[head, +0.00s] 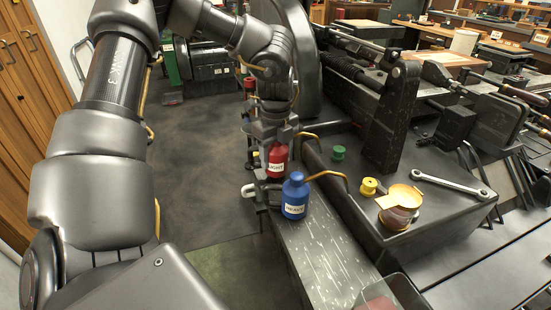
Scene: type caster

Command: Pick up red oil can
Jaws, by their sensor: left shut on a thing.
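The red oil can (277,163), with a white lettered label, is upright below my left gripper (274,142). The gripper comes down from above and is shut on the can's top, which the fingers hide. I cannot tell whether the can's base touches the surface beneath it. The blue oil can (294,197), also with a white label, stands just in front and to the right, with its curved yellow spout pointing right. My right gripper is not in view.
The narrow grey ledge (318,250) is clear in front of the blue can. On the dark machine bed to the right are a green spool (338,153), a yellow spool (368,187), a round tin (398,217) and a wrench (450,185). A clear bin (405,290) is at the bottom.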

